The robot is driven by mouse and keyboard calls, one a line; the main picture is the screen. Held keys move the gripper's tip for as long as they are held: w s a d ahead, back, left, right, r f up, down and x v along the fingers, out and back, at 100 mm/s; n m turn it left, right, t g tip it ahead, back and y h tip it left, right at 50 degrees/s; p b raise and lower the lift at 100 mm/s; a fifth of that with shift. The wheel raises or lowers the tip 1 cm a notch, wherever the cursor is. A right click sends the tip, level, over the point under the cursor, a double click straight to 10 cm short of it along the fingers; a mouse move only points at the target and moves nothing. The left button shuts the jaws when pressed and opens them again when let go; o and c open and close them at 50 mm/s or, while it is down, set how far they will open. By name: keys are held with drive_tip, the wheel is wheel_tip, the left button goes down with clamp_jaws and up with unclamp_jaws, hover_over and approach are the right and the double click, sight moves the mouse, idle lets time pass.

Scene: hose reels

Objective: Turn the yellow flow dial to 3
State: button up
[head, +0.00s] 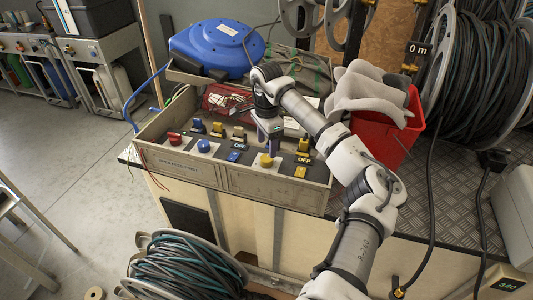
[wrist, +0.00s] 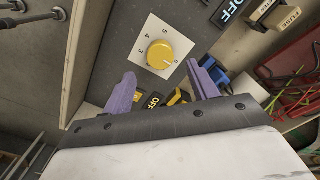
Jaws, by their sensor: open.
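The yellow flow dial (wrist: 160,54) is a round knob on a white square plate with printed numbers around it. It sits on a dark panel in the wrist view, where the plate appears turned. I cannot clearly tell which number it points at. In the head view the yellow dial (head: 266,160) is on the front control box, just below my gripper. My gripper (wrist: 163,86) is open, with its two purple fingers apart and nothing between them. The dial shows beyond the fingertips, between their lines. In the head view my gripper (head: 270,132) is over the box, partly hidden by the arm.
The control box (head: 275,186) also carries a red knob (head: 173,139), a blue knob (head: 204,146) and several yellow switches with OFF labels. A blue hose reel (head: 217,48) stands behind. A red bucket (head: 392,140) with grey cloth is at right.

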sight(267, 158)
wheel_tip(267, 158, down, 6)
drive_tip(key=shift+r+p, duration=0.15)
drive_tip(key=shift+p, duration=0.25)
drive_tip(key=c, duration=1)
